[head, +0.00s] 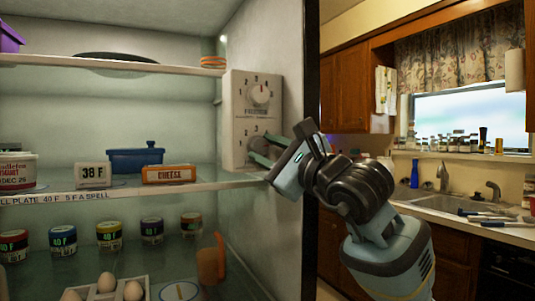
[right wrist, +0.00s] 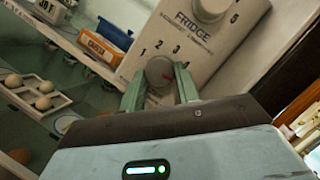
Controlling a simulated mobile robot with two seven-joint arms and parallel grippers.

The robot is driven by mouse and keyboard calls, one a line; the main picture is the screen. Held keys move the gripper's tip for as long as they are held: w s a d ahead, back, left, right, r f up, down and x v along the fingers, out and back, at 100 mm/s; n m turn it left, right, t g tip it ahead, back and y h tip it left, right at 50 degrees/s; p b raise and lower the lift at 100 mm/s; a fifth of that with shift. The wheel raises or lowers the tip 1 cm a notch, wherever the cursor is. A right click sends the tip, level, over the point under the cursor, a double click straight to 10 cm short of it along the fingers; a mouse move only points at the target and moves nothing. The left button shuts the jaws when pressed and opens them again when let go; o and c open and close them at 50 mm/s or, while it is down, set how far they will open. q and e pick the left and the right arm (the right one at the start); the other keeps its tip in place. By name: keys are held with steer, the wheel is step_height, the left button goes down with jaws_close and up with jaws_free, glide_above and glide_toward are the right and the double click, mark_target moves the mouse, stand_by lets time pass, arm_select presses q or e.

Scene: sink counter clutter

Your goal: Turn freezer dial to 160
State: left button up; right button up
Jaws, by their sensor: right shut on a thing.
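A beige control panel (head: 239,112) on the fridge's right inner wall bears two round dials, one above the other. The upper dial (head: 261,94) is free, and in the right wrist view the word FRIDGE is printed under it (right wrist: 208,8). My right gripper (head: 256,150) is at the lower dial. In the right wrist view my right gripper (right wrist: 159,84) has one finger on each side of the lower grey dial (right wrist: 158,70) and is shut on it. A red mark shows on this dial's right side, towards the 4. Its own label is hidden. My left gripper is not in view.
The glass shelf edge (head: 130,191) runs just below the panel. An orange cheese box (head: 169,174), a blue pot (head: 137,160) and a 38 F box (head: 92,176) stand on that shelf. Jars and an egg tray (head: 132,283) are below. The sink counter (head: 465,212) is at right.

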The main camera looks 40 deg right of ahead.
stand_by(0.4)
steer(key=o, duration=1)
steer(key=shift+s, duration=0.1)
steer(key=shift+b+v, duration=0.8)
steer(key=shift+v, duration=3)
